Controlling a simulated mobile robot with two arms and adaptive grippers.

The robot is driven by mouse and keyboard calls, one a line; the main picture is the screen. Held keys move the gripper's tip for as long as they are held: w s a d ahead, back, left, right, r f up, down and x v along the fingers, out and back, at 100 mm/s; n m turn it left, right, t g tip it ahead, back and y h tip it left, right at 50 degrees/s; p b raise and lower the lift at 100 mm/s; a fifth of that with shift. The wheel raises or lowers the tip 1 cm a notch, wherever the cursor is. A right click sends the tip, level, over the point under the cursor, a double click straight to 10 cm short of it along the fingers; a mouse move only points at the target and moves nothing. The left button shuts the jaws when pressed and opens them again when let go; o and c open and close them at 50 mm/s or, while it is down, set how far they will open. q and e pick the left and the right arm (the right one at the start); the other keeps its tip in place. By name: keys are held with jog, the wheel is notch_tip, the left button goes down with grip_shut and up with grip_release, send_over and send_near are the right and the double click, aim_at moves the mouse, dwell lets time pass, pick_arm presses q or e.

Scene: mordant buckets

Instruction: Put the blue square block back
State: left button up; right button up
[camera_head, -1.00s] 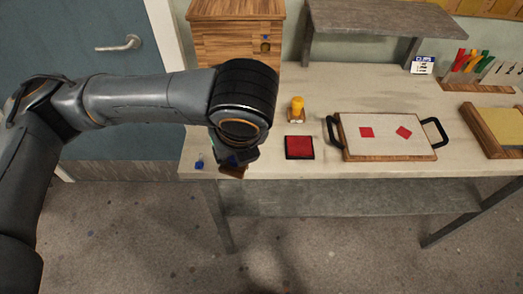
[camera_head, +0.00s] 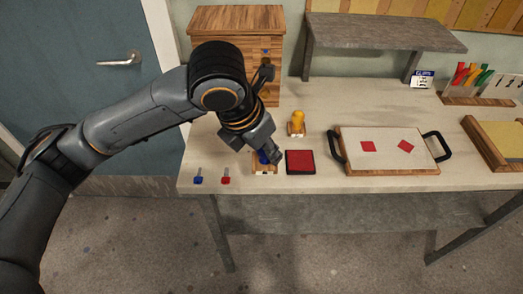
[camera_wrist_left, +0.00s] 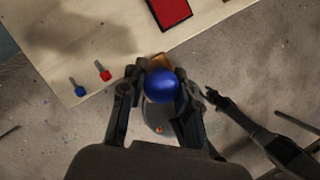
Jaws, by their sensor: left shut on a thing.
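The blue block shows as a round blue knob (camera_wrist_left: 166,87) over a wooden base (camera_wrist_left: 158,62) in the left wrist view. My left gripper (camera_head: 266,152) is shut on it. In the head view, the blue knob (camera_head: 264,157) is at the fingertips, just left of the red pad (camera_head: 300,162). Wood with a pale face (camera_head: 264,168) shows below the knob, near the table's front edge. The fingers partly hide the block. I cannot tell whether its base touches the table. A dark arm-like part (camera_wrist_left: 270,135), probably my right arm, shows in the left wrist view; its jaw state is unclear.
A yellow-knobbed block (camera_head: 297,121) stands behind the red pad. A handled tray (camera_head: 390,168) with two red squares lies to the right. A blue key-like piece (camera_head: 198,176) and a red one (camera_head: 226,176) lie left. A wooden cabinet (camera_head: 230,20) stands behind.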

pick_arm(q)
jog(key=w+f, duration=0.2)
jog(key=w+f+p, duration=0.1)
jog(key=w+f, duration=0.1)
jog(key=w, duration=0.1)
jog(key=w+f, duration=0.3)
jog(key=shift+w+a, duration=0.15)
jog(key=shift+a, duration=0.15)
jog(key=shift+w+f, duration=0.2)
jog(key=shift+f, duration=0.05)
notch_tip(320, 180, down, 2)
jog(key=shift+f+p, duration=0.2)
jog(key=shift+p, duration=0.5)
jog(key=shift+w+f, duration=0.1)
jog(key=shift+f, duration=0.4)
jog(key=o, duration=0.9)
